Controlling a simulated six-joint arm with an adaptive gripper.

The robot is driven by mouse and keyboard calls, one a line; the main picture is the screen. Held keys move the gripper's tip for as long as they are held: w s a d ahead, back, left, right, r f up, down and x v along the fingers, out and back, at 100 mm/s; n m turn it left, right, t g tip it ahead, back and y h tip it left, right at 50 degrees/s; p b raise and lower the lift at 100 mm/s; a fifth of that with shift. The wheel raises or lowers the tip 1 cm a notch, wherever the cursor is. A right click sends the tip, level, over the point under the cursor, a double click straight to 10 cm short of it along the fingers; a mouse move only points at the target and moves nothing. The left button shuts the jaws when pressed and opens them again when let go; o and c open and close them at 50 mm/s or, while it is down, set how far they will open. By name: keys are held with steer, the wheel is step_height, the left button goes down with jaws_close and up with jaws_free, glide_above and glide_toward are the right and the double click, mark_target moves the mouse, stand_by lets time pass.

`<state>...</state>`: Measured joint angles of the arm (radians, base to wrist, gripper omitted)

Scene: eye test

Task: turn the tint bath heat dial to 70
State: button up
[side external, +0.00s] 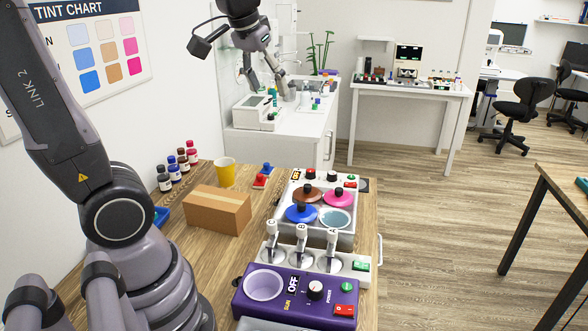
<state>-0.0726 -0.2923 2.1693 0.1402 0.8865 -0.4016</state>
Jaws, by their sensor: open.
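The tint bath (347,236) is a white unit on the wooden bench, with brown, pink and blue lids and one open pot of teal liquid.
A purple unit (255,310) with its own dial (315,290) and a display reading OFF stands in front. A white rack (345,262) with several upright handles lies between. A cardboard box (217,210), yellow cup (225,172) and several bottles (173,170) stand to the left.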

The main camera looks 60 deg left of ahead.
steer(key=w+a+f+n+g+y, duration=0.1)
steer(key=w+a+f+n, duration=0.25)
steer(key=w, duration=0.55)
steer(key=n+g+y, duration=0.2)
steer(key=n+g, duration=0.1)
steer(key=n, duration=0.5)
glide_above(311, 170)
steer(key=d, duration=0.6)
step_height(311, 170, down, 20)
steer(key=shift+m, duration=0.25)
steer(key=x, duration=1.3)
steer(key=shift+s+a+f, duration=0.2)
steer(key=shift+s+a, duration=0.1)
jaws_close()
